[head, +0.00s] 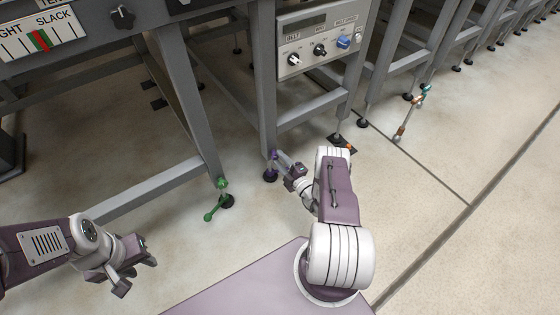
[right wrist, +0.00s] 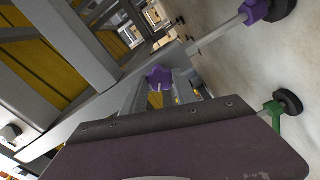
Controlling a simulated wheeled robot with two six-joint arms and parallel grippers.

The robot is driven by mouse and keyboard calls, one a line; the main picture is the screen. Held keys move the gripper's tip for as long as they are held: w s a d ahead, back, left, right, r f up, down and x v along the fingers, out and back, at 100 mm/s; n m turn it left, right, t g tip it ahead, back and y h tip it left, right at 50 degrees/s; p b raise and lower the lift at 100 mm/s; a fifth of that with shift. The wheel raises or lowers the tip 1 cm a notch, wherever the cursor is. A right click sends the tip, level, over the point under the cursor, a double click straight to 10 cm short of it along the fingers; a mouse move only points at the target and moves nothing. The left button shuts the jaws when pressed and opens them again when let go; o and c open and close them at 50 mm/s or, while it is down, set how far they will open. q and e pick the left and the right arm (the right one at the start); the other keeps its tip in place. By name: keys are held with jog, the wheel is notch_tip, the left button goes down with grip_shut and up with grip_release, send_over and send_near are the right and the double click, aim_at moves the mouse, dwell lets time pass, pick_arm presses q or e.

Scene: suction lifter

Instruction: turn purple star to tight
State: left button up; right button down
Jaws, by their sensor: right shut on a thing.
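In the right wrist view, the purple star (right wrist: 160,77) sits between the fingers of my right gripper (right wrist: 158,88). A grey rod (right wrist: 212,38) runs from near it to a purple hub (right wrist: 255,11) above a black foot. In the head view, the hub (head: 274,155) shows at a machine leg, with my right gripper (head: 292,175) just to its right, shut on the star. The star itself is hidden there by the gripper. My left gripper (head: 137,275) is open and empty above the floor at lower left.
A green lever (head: 215,200) stands at the nearer leg, left of the purple hub. A dial (head: 40,35) with a "SLACK" label is at upper left. A control panel (head: 318,42) is above.

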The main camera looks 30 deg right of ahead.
jog(key=m+b, duration=0.1)
jog(key=m, duration=0.4)
jog(key=shift+f+m, duration=0.1)
jog(key=shift+m, duration=0.2)
jog(key=m, duration=0.4)
jog(key=shift+m, duration=0.6)
jog(key=c, duration=1)
grip_release()
jog(key=shift+o, duration=0.2)
